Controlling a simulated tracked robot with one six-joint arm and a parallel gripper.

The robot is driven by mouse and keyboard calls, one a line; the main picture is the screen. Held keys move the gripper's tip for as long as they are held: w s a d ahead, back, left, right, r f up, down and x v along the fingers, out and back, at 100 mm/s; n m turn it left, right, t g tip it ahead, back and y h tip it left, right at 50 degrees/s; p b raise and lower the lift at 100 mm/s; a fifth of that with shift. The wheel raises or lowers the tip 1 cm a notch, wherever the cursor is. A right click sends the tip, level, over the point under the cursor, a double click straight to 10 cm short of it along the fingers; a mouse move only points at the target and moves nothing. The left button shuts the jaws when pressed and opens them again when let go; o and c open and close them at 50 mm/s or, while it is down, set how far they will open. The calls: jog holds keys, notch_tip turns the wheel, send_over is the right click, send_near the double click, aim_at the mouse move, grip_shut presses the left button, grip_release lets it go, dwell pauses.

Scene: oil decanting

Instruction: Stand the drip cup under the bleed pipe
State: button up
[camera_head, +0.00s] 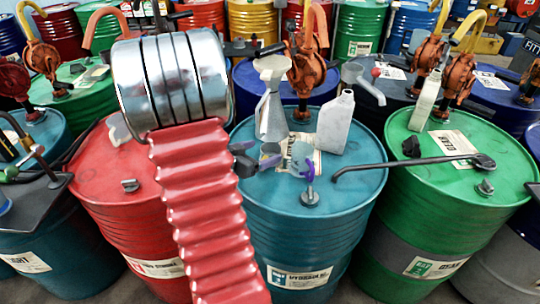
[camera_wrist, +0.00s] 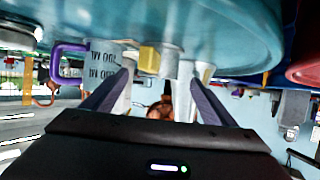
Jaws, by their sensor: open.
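The drip cup, a pale cup with a purple handle (camera_head: 301,160), stands on the teal drum's top. It shows upside down, with printed markings, in the wrist view (camera_wrist: 103,62). My gripper (camera_head: 259,160) is low over the same drum, just left of the cup. In the wrist view its jaws (camera_wrist: 156,72) are open, with the cup by the left fingertip. Whether they touch cannot be told. A dark, thin bent pipe (camera_head: 410,164), seemingly the bleed pipe, reaches left from the green drum's top towards the teal drum.
The teal drum (camera_head: 345,200) also carries a funnel (camera_head: 271,105) and a whitish jug (camera_head: 335,122) close behind the cup. A red drum (camera_head: 105,200) stands left and a green drum (camera_head: 440,225) right. Orange pumps (camera_head: 303,70) stand behind.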

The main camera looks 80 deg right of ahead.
aim_at(268, 150)
jog(key=x, duration=0.4)
jog(key=shift+s+d+f, duration=0.25)
dwell(0.3)
jog(key=c, duration=1.3)
jog(key=shift+r, duration=5)
